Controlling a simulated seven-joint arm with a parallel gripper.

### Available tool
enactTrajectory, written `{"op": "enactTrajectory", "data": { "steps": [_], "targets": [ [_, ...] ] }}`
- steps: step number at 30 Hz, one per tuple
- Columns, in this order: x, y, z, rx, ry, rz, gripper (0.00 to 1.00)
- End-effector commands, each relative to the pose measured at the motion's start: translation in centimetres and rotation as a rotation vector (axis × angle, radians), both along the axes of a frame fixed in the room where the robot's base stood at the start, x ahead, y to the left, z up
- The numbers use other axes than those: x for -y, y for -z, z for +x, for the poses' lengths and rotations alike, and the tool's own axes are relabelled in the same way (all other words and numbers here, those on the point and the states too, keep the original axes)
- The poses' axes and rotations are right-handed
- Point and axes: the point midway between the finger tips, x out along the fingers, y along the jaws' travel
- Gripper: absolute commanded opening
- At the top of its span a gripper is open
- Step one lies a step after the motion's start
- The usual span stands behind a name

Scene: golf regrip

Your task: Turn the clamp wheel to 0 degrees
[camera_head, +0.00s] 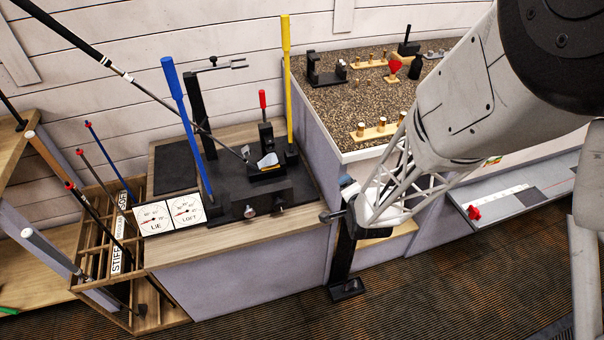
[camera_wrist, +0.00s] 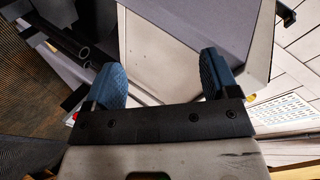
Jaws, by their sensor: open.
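My gripper (camera_wrist: 162,73) is open in the wrist view, with two blue fingers wide apart and nothing between them. A black stand (camera_head: 343,255) rises from the floor just left of the arm's end. A small dark knob-like part (camera_head: 326,216) sticks out left from its top. A round silver knob (camera_head: 250,212) sits on the front of the black bench fixture (camera_head: 228,206), with another round part (camera_head: 278,206) to its right. I cannot tell which of these is the clamp wheel, nor read its angle.
The fixture carries a blue lever (camera_head: 183,120), a yellow lever (camera_head: 286,85) and a red-handled lever (camera_head: 263,105). A long club shaft (camera_head: 120,72) slants into it. LIE and LOFT dials (camera_head: 171,215) stand at the left.

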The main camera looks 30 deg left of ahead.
Motion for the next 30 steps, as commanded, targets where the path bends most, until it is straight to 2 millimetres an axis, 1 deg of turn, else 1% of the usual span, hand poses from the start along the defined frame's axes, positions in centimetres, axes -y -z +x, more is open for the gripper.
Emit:
{"op": "enactTrajectory", "data": {
  "steps": [1, 5, 8, 12, 15, 18, 21, 25, 30],
  "targets": [
    [-1.5, 1.2, -0.4, 0.009, -0.006, 0.036, 0.81],
    [-4.9, 3.4, -1.3, 0.038, -0.016, 0.142, 0.81],
    [-7.4, 5.2, -2.3, 0.058, -0.027, 0.226, 0.81],
    [-10.8, 7.8, -4.3, 0.08, -0.048, 0.352, 0.81],
    [-12.8, 9.6, -6.1, 0.091, -0.067, 0.442, 0.81],
    [-14.4, 11.1, -7.8, 0.099, -0.086, 0.522, 0.81],
    [-15.4, 12.3, -9.3, 0.104, -0.1, 0.583, 0.81],
    [-16.1, 13.1, -10.4, 0.107, -0.114, 0.632, 0.81],
    [-16.3, 13.3, -10.8, 0.107, -0.117, 0.651, 0.81]
  ]
}}
